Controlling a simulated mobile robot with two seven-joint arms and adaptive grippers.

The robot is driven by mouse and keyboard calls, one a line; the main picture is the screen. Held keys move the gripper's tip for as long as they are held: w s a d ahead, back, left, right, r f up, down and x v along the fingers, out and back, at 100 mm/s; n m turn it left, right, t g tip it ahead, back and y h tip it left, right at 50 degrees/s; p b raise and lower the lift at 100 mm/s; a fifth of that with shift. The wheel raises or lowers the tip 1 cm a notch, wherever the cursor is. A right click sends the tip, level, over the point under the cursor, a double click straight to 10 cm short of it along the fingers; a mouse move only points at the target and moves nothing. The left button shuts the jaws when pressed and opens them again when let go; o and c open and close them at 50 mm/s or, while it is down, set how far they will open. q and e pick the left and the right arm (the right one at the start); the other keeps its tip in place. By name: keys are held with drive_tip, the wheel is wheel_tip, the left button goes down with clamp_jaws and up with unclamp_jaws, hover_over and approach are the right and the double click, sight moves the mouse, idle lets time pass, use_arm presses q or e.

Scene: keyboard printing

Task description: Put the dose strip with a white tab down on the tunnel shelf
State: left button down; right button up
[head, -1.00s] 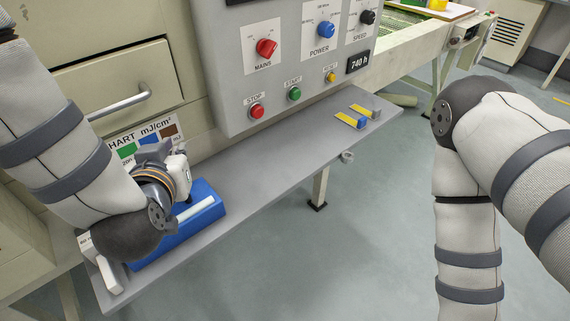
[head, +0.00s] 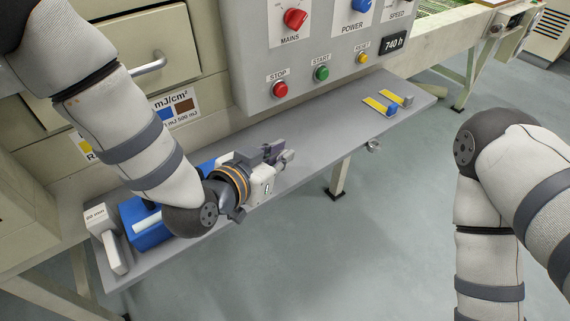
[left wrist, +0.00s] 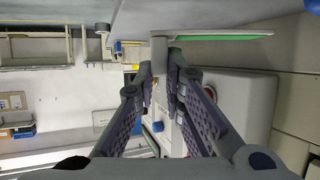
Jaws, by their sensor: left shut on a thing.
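The grey tunnel shelf (head: 325,135) runs below the control panel in the head view. My left gripper (head: 283,155) is above the shelf's middle, pointing right, right of the blue block. In the left wrist view its fingers (left wrist: 165,75) are shut on a small pale tab (left wrist: 159,52), seemingly that of the dose strip; the strip itself is mostly hidden. I cannot tell whether it touches the shelf. Two yellow strips lie at the shelf's right end, one with a blue tab (head: 391,111) and one with a grey tab (head: 407,101). My right gripper is out of view.
A blue block (head: 146,228) and a white labelled block (head: 98,218) stand at the shelf's left end. The control panel (head: 258,45) with its buttons rises behind the shelf. The shelf is bare between my left gripper and the yellow strips.

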sight(284, 168)
use_arm(q)
drive_tip(key=shift+w+d+f, duration=0.2)
drive_tip(key=shift+d+f, duration=0.05)
drive_tip(key=shift+f, duration=0.1)
drive_tip(key=f, duration=0.2)
drive_tip(key=f+b, duration=0.1)
drive_tip(key=shift+w+d+f, duration=0.15)
drive_tip(key=shift+d+f, duration=0.05)
drive_tip(key=shift+f, duration=0.2)
drive_tip(key=shift+r, duration=0.2)
drive_tip(key=c, duration=1.7)
unclamp_jaws()
drive_tip(key=shift+f, duration=0.1)
drive_tip(key=shift+o, duration=0.2)
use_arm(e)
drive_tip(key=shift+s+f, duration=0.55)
